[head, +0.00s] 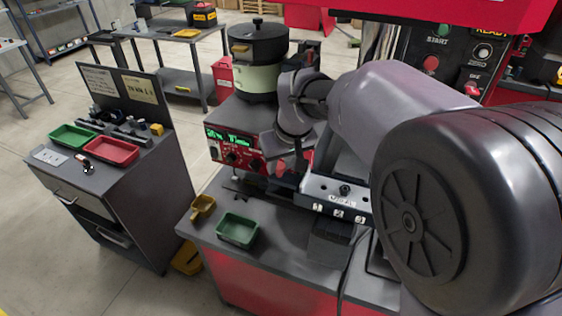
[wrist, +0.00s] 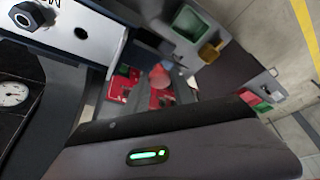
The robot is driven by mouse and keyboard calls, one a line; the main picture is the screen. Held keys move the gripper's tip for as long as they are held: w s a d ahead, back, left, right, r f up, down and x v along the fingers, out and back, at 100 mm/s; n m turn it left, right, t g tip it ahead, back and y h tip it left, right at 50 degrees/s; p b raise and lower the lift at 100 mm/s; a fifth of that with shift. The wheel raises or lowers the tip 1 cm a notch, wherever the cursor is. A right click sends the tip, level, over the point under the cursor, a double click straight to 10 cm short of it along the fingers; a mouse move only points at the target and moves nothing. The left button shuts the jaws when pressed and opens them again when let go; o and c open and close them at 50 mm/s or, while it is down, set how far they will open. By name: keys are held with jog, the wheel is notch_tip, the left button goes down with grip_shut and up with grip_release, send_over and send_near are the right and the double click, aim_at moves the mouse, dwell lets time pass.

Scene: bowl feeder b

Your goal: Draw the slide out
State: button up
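I cannot pick out the slide with certainty. A bowl feeder (head: 258,62) with a dark lid and pale green band stands behind my arm. Its red control box (head: 230,148) has a lit green display. My gripper (head: 288,172) points down beside the box, behind a light metal block (head: 335,198) with a black knob and numbered labels. In the wrist view, my gripper's dark body with a green light fills the lower part. A reddish cone-like part (wrist: 158,76) shows beyond it. My fingertips are too small and covered to tell whether they hold anything.
A green tray (head: 237,230) and a yellow scoop-like holder (head: 202,207) sit on the bench's left front. A grey cabinet at left carries a red tray (head: 111,150) and a green tray (head: 72,136). A dial gauge (wrist: 13,93) shows at the wrist view's left.

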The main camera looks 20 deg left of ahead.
grip_shut()
dwell(1.1)
